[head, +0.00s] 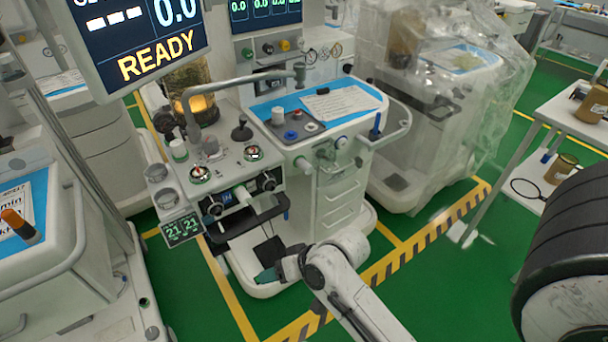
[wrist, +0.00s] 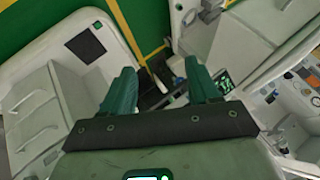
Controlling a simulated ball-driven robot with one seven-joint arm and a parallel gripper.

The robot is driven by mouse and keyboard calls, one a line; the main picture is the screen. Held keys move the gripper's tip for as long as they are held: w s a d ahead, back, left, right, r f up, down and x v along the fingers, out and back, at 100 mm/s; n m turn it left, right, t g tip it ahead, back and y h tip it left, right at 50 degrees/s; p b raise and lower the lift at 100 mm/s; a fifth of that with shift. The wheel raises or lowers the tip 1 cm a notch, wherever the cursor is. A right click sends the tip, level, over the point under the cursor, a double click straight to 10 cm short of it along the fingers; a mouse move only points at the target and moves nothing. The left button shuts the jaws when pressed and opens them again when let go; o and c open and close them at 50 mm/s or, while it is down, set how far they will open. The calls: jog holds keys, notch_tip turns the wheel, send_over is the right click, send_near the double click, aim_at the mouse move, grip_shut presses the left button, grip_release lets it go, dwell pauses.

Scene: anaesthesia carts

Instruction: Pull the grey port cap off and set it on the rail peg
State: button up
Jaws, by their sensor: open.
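The anaesthesia cart (head: 335,205) stands in the middle of the head view. Pale grey cylindrical fittings stick out of its front; one (head: 243,194) sits between dark round knobs, and another (head: 302,164) is further right. I cannot tell which is the grey port cap. A blue upright piece (head: 375,128) stands by the cart's right rail (head: 398,125); I cannot tell if it is the rail peg.
A READY screen (head: 150,45) hangs at upper left. A small display reading 21 21 (head: 182,230) is left of my gripper. A plastic-draped cart (head: 425,150) stands behind right, and a side table (head: 575,115) is at far right. Green floor (head: 430,270) is open at front right.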

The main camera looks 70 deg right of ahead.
jog(key=w+d+r+m+t+h+b, duration=0.1)
jog(key=w+d+m+t+h+b, duration=0.15)
jog(key=d+m+t, duration=0.6)
jog(key=m+g+h+b, duration=0.2)
jog(key=m+h, duration=0.6)
jog(key=h, duration=0.1)
send_near(309, 171)
jog(key=w+d, duration=0.2)
jog(key=shift+s+f+t+y, duration=0.1)
jog(key=shift+s+t+y, duration=0.05)
jog(key=shift+t+y, duration=0.1)
jog(key=shift+x, duration=4.5)
jog(key=shift+c, duration=0.4)
grip_shut()
jog(key=shift+a, duration=0.1)
jog(key=shift+v, duration=2.9)
